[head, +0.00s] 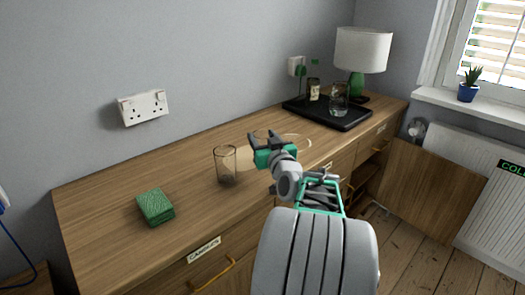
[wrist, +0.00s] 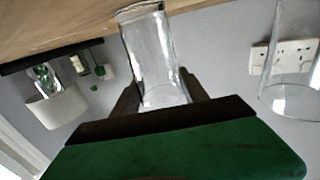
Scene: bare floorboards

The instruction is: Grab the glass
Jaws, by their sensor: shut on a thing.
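My gripper (head: 267,138) is over the wooden sideboard, its fingers shut on a clear glass (wrist: 153,50). In the wrist view the glass stands between the two fingers (wrist: 160,92). In the head view my gripper hides most of this glass; only a faint rim shows between the fingers. I cannot tell whether its base touches the top. A second clear glass (head: 226,166) stands upright on the sideboard just left of my gripper. It also shows at the right edge of the wrist view (wrist: 291,75), apart from the fingers.
The sideboard top (head: 110,190) carries a green block (head: 155,207) at the left. A black tray (head: 338,120) with a bottle (head: 313,86) and another glass (head: 339,98) sits at the back right, near a lamp (head: 363,50).

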